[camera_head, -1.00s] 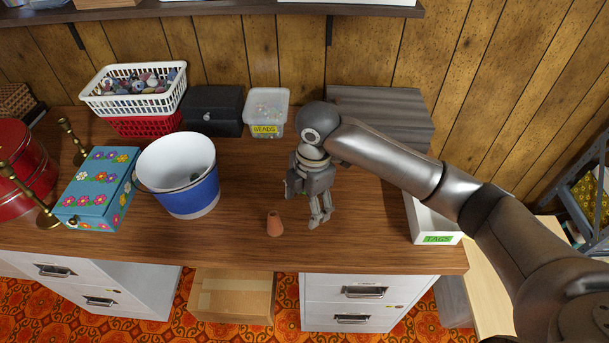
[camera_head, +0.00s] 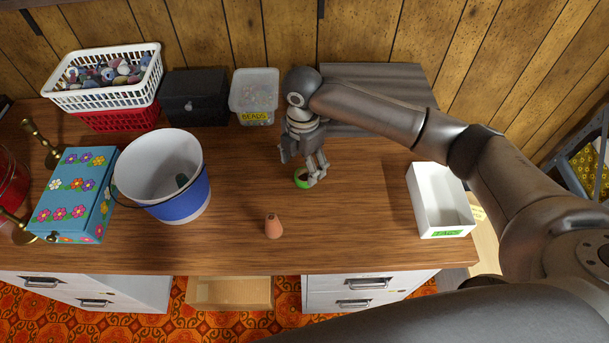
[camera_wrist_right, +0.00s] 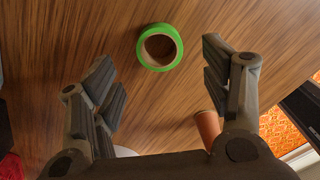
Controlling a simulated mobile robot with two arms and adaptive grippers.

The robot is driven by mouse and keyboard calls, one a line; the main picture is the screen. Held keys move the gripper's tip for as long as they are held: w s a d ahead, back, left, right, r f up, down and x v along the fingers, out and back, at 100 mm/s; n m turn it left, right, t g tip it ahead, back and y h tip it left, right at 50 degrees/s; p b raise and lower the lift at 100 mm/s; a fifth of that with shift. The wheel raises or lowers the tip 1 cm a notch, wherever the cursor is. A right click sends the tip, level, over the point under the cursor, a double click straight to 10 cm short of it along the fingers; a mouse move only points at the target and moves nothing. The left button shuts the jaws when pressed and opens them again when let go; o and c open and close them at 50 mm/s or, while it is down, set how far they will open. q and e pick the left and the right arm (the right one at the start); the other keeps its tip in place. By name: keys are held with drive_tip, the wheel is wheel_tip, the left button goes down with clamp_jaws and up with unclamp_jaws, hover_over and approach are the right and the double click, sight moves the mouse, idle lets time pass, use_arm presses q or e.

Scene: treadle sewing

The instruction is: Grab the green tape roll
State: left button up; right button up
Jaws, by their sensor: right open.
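The green tape roll (camera_head: 301,178) lies flat on the wooden desk, partly hidden behind my right gripper's fingers in the head view. In the right wrist view the tape roll (camera_wrist_right: 160,47) shows whole, a green ring with a brown core, ahead of the fingertips and between their lines. My right gripper (camera_head: 305,170) is open and empty, just above the roll. Its two fingers stand wide apart in the wrist view (camera_wrist_right: 160,75). A contact with the roll does not show. My left gripper is not in view.
A small terracotta-coloured cone (camera_head: 273,227) stands in front of the gripper. A blue and white bucket (camera_head: 182,203) and flowered box (camera_head: 72,196) stand to the left. A beads tub (camera_head: 254,94) is behind; a white tags box (camera_head: 440,201) is right.

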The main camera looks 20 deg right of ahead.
sight(305, 175)
drive_tip(key=f, duration=0.4)
drive_tip(key=shift+d, duration=0.25)
drive_tip(key=shift+w+f, duration=0.1)
drive_tip(key=shift+f, duration=0.25)
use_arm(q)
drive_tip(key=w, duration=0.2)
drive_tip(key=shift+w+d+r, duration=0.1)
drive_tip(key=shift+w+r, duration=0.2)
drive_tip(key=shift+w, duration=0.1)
use_arm(e)
drive_tip(key=shift+c, duration=1.1)
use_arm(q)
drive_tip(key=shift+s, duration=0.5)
use_arm(e)
drive_tip(key=c, duration=0.7)
